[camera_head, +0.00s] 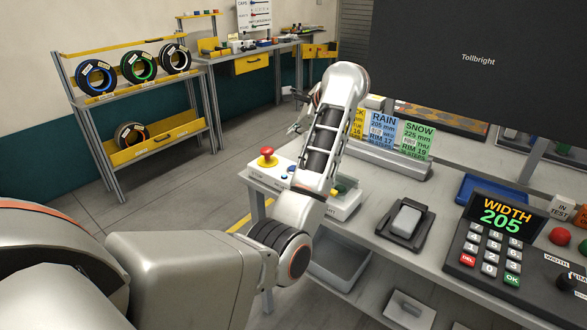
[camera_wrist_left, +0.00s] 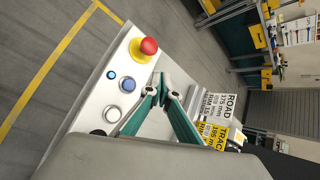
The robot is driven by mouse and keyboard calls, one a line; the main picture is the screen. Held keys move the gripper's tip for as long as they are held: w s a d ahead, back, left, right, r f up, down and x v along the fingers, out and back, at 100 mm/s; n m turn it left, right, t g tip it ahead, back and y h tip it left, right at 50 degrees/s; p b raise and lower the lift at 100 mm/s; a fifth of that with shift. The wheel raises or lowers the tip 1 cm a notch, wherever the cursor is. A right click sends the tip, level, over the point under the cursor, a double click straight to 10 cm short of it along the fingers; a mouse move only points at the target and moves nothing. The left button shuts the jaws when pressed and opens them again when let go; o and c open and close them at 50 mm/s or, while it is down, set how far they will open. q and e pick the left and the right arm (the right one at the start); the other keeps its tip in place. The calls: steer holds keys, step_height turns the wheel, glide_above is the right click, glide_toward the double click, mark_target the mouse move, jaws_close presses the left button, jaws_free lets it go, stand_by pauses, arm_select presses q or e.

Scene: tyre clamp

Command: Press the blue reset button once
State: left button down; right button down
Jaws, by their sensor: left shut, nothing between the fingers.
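The blue reset button (camera_wrist_left: 127,85), round with a pale ring, sits on the white control panel (camera_wrist_left: 88,98) in the left wrist view. It is small in the head view (camera_head: 291,169), beside my forearm. A small bright blue lamp (camera_wrist_left: 111,74) is next to it. The red mushroom button on a yellow base (camera_wrist_left: 148,46) is beyond it; it also shows in the head view (camera_head: 267,154). My left gripper (camera_wrist_left: 161,80) is shut and empty, to the right of the blue button in the wrist view; contact cannot be told. It also shows in the head view (camera_head: 297,116). My right gripper is out of view.
Sign cards (camera_head: 400,135) stand in a rack behind the panel. A keypad with a display (camera_head: 490,240) and a grey pedal-like block (camera_head: 406,220) are to the right. A tyre shelf (camera_head: 135,95) stands far left.

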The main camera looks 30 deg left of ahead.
mark_target(294, 169)
arm_select(q)
step_height(294, 169, down, 8)
steer(key=b, duration=0.3)
steer(key=shift+r+b, duration=0.15)
steer(key=shift+b, duration=0.15)
steer(key=shift+f, duration=0.3)
steer(key=shift+f+b, duration=0.1)
steer(key=shift+b, duration=0.25)
stand_by(0.4)
